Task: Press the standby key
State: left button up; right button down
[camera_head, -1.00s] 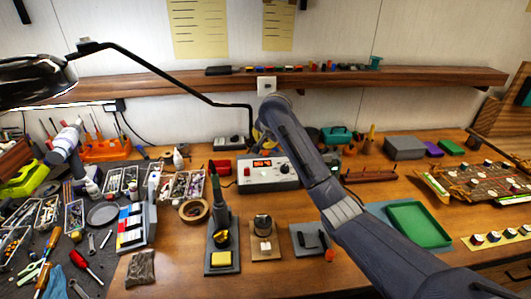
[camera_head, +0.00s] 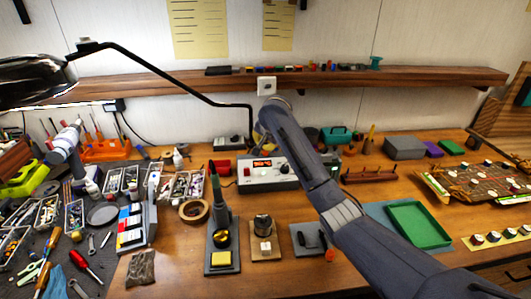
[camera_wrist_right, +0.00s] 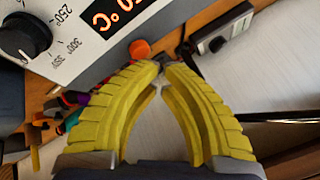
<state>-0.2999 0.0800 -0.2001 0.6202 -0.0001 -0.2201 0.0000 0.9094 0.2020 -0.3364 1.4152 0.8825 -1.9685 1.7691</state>
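My left gripper is not in view.
A small grey device (camera_wrist_right: 222,32) with a cable lies beyond the fingers. A green tray (camera_head: 418,224) lies to the right. Tools crowd the left.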

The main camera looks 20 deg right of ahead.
jog(key=shift+f, duration=0.45)
dwell(0.6)
jog(key=shift+r, duration=0.95)
jog(key=shift+r, duration=2.95)
jog(key=shift+w+r, duration=0.1)
